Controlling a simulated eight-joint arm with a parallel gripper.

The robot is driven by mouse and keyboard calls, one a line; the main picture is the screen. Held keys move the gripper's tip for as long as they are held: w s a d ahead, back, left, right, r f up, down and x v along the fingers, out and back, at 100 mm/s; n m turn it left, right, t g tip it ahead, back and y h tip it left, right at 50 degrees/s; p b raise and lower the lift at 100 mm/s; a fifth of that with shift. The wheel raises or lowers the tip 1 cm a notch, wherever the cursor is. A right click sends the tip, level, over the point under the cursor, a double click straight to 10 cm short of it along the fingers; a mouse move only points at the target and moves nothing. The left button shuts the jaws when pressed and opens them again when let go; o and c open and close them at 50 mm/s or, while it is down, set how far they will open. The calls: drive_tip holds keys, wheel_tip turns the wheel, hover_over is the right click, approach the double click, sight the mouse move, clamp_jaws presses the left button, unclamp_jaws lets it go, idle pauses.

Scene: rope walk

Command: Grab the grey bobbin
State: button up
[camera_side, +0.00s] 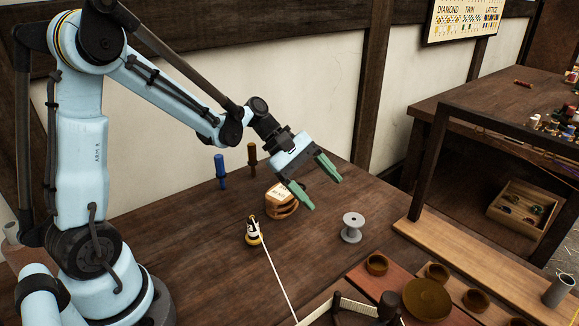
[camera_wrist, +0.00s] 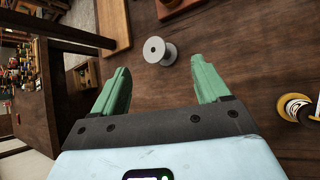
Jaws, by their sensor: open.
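The grey bobbin (camera_side: 352,227) stands upright on the dark wooden table, right of and below my gripper in the side view. My gripper (camera_side: 322,187) is above the table with its green fingers spread and nothing between them. My gripper (camera_wrist: 160,65) is open there too, and no finger appears to touch the bobbin.
Blue (camera_side: 220,170) and brown (camera_side: 252,160) pegs stand behind. Brown cups (camera_side: 377,264) and a dark frame (camera_side: 428,165) are at right. Table around the grey bobbin is clear.

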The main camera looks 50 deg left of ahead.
sight(350, 217)
drive_tip(key=f+n+h, duration=0.1)
drive_tip(key=w+a+f+n+h, duration=0.1)
drive_tip(key=w+f+n, duration=0.1)
drive_tip(key=shift+a+n+h, duration=0.35)
drive_tip(key=shift+n+h, duration=0.05)
drive_tip(key=shift+w+a+f+n+h, duration=0.1)
drive_tip(key=shift+a+f+n+h, duration=0.3)
drive_tip(key=shift+f+n+h, duration=0.4)
drive_tip(key=shift+d, duration=0.1)
drive_tip(key=x, duration=1.2)
drive_tip(key=shift+r, duration=0.1)
drive_tip(key=c, duration=1)
drive_tip(key=shift+r, duration=0.1)
